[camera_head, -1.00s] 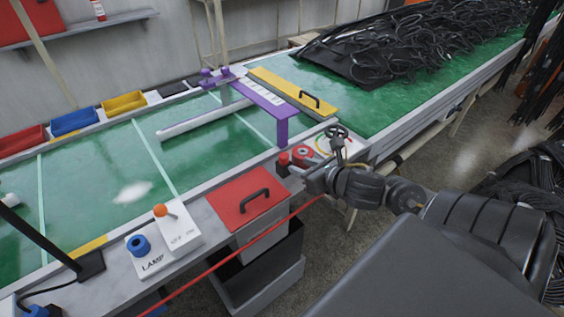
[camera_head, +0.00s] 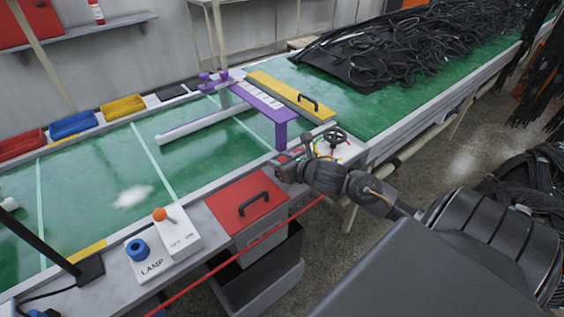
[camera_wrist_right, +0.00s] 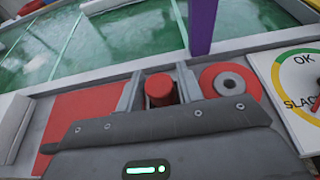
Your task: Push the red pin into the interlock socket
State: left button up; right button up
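The red pin (camera_wrist_right: 159,89) stands upright on the grey bench edge in the right wrist view, between the two fingers of my right gripper (camera_wrist_right: 160,85). Narrow gaps show beside the pin, so the fingers look open around it. In the head view my right gripper (camera_head: 283,167) covers most of this spot, and only a bit of red shows by it. A red ring with a grey centre (camera_wrist_right: 229,82), which looks like the interlock socket, lies flat just right of the right finger. My left gripper is not in view.
A gauge marked OK and SLACK (camera_wrist_right: 300,85) is right of the ring. A purple post (camera_wrist_right: 202,25) stands behind. A red lid with a black handle (camera_head: 240,205) lies left of my gripper. A red cord (camera_head: 220,268) runs along the bench front.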

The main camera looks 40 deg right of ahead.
jog(key=shift+w+f, duration=0.3)
jog(key=shift+w, duration=0.25)
jog(key=c, duration=0.8)
jog(key=shift+o, duration=0.2)
jog(key=shift+r, duration=0.2)
